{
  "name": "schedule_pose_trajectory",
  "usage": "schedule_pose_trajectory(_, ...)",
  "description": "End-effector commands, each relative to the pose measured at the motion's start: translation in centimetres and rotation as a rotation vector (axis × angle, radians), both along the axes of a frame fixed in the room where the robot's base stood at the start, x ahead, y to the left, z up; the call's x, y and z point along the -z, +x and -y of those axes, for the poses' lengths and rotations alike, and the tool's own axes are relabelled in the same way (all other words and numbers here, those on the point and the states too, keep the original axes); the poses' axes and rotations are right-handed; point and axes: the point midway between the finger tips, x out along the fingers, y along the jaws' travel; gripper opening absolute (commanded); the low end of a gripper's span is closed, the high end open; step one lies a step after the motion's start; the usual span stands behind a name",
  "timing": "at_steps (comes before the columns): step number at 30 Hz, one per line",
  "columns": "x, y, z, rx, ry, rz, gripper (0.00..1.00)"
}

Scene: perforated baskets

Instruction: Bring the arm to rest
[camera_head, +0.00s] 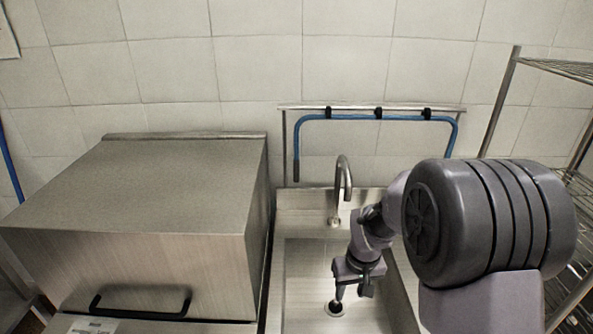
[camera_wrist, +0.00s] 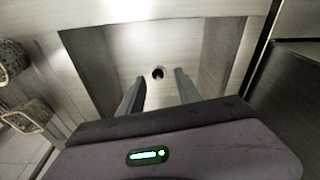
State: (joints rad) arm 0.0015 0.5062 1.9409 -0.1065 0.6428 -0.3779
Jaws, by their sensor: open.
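My arm reaches out from the right in the head view, with my gripper (camera_head: 353,291) hanging over the metal sink (camera_head: 305,290). My gripper is open and holds nothing. In the wrist view its two fingers (camera_wrist: 160,90) stand apart, with the sink's drain hole (camera_wrist: 158,73) showing between and beyond them. My arm hides part of the sink's right side in the head view.
A metal box-shaped appliance with a black handle (camera_head: 140,312) stands left of the sink. A curved faucet (camera_head: 344,178) rises behind the sink, below a blue hose (camera_head: 375,118) on a rail. A wire shelf (camera_head: 565,68) stands at right. Perforated baskets (camera_wrist: 28,115) show at left in the wrist view.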

Motion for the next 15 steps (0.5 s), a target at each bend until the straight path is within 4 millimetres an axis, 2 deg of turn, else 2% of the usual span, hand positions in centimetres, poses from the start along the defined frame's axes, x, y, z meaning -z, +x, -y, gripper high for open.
schedule_pose_trajectory(1,-2.4,-0.7,-0.1,0.031,0.01,0.027,0.41)
schedule_pose_trajectory(5,-9.0,-4.3,-0.6,0.14,0.054,0.094,0.41)
schedule_pose_trajectory(8,-14.2,-9.3,-1.2,0.252,0.113,0.164,0.41)
schedule_pose_trajectory(9,-15.9,-11.8,-1.5,0.299,0.142,0.192,0.41)
schedule_pose_trajectory(12,-18.3,-17.4,-2.3,0.401,0.217,0.251,0.41)
schedule_pose_trajectory(15,-18.9,-21.3,-2.8,0.468,0.274,0.289,0.41)
